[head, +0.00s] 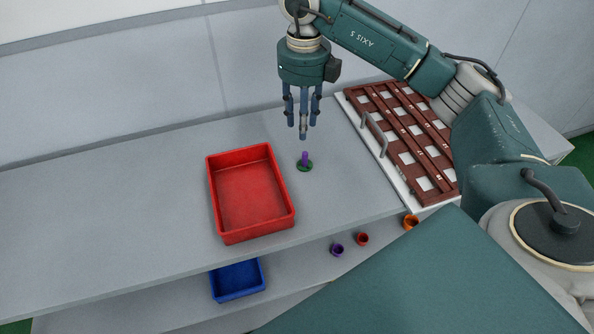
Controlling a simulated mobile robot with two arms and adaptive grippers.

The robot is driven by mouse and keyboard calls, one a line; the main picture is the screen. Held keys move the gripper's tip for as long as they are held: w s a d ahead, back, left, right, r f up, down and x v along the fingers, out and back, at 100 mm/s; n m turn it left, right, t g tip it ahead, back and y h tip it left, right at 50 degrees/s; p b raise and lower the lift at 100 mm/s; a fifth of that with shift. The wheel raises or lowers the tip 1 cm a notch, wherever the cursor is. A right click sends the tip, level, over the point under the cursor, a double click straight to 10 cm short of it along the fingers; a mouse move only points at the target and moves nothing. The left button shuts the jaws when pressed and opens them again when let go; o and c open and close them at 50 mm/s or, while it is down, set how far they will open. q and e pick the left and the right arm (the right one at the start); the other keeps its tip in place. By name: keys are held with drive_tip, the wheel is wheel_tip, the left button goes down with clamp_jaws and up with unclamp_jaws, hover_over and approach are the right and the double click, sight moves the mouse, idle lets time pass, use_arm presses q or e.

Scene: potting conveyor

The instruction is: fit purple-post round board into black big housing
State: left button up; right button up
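The round board is a small green disc (308,168) with an upright purple post (304,157). It lies on the grey table, just right of the red tray. My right gripper (302,128) points down above the table, a little behind the board and apart from it. Its fingers are spread and nothing shows between them. I cannot make out a black big housing in this view. My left gripper is not in view.
A red tray (213,190) stands left of the board. A brown grid rack (392,133) with metal handles lies at the right. The lower level holds a blue bin (238,296) and purple (337,250), red (362,239) and orange (410,222) cups. The table's left side is clear.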

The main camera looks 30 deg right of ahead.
sight(305, 153)
drive_tip(key=f+m, duration=0.1)
drive_tip(key=f, duration=0.1)
drive_tip(key=f+m+p, duration=0.1)
drive_tip(key=f+m, duration=0.1)
drive_tip(key=f, duration=0.1)
drive_tip(key=shift+s+d+f, duration=0.1)
drive_tip(key=shift+d+f, duration=0.25)
drive_tip(key=f+p, duration=0.2)
drive_tip(key=f, duration=0.1)
drive_tip(key=f+p, duration=0.1)
drive_tip(key=shift+s+a+f, duration=0.1)
drive_tip(key=shift+s+f, duration=0.25)
drive_tip(key=shift+s, duration=0.05)
drive_tip(key=shift+f, duration=0.4)
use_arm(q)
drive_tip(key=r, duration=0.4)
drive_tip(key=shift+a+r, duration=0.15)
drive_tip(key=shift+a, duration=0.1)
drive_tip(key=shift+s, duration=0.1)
use_arm(e)
drive_tip(key=shift+c, duration=0.6)
clamp_jaws()
